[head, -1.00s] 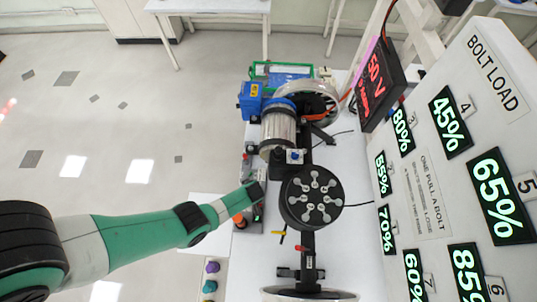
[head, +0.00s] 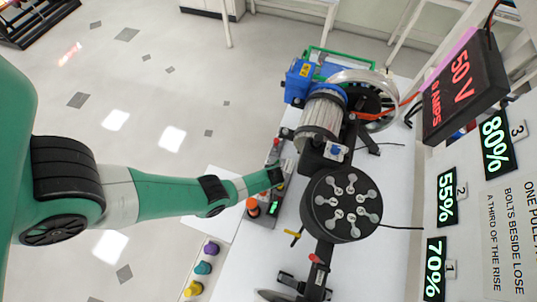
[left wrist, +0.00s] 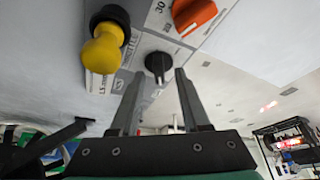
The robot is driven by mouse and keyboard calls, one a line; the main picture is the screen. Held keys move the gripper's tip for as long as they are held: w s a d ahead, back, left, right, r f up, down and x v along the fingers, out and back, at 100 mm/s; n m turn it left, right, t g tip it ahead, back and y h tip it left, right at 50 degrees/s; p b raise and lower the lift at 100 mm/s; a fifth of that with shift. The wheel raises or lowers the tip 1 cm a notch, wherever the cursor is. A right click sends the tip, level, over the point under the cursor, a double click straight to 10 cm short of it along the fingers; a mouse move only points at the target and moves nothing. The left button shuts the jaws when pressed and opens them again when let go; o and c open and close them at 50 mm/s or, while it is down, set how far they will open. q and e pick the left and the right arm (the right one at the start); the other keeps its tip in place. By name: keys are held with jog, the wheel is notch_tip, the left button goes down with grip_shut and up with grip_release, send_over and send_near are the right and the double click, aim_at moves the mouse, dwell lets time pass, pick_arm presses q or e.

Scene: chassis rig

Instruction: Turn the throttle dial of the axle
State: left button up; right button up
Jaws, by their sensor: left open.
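The throttle dial is a small black knob with a pale pointer line (left wrist: 158,63) on a grey control panel (left wrist: 150,42) in the left wrist view. My left gripper (left wrist: 158,76) is open, with its two dark fingertips on either side of the dial. Whether they touch it I cannot tell. In the head view my left arm comes in from the left and its dark end (head: 276,176) is over the control box beside the axle rig; the dial is hidden there. The axle has a round black hub (head: 341,203). My right gripper is not in view.
In the left wrist view a yellow knob (left wrist: 103,48) is left of the dial and an orange knob (left wrist: 194,14) is upper right.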

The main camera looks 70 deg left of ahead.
pick_arm(q)
jog(key=shift+a+f, duration=0.1)
jog(key=shift+c, duration=0.3)
grip_shut()
